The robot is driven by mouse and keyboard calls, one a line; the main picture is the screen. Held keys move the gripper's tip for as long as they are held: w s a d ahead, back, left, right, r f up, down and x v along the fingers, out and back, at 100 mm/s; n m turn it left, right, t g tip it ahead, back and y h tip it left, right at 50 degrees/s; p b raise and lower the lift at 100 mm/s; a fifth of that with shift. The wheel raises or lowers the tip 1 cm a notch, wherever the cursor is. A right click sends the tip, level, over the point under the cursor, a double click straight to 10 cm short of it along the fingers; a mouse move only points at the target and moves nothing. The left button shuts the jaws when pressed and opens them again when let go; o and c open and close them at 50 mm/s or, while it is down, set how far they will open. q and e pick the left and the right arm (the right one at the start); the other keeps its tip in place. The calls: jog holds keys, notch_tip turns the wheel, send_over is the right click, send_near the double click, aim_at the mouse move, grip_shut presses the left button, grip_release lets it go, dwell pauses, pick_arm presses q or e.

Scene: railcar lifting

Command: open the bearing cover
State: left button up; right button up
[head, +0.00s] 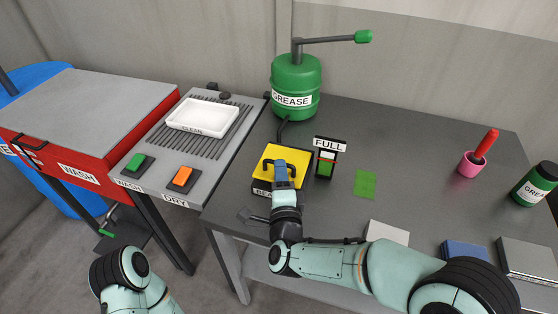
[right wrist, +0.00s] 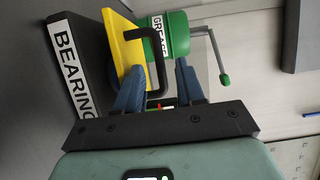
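The bearing cover is a yellow lid (head: 265,160) with a black handle, lying on the dark box labelled BEARING (head: 262,190) at the table's left part. It also shows in the right wrist view (right wrist: 126,46), with its black handle (right wrist: 143,33) standing out from it. My right gripper (head: 280,168) is over the lid at the handle. In the right wrist view its blue fingers (right wrist: 158,70) are apart, with the handle between them and gaps visible. My left arm shows at the bottom left; its gripper is out of view.
A green grease pump (head: 296,88) with a lever stands behind the box. A FULL gauge (head: 327,160) stands just right of it. A green pad (head: 365,184), a pink cup (head: 471,165) and a green grease can (head: 533,186) are farther right. A white tray (head: 203,117) sits left.

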jog(key=shift+w+a, duration=0.2)
jog(key=shift+w, duration=1.85)
grip_shut()
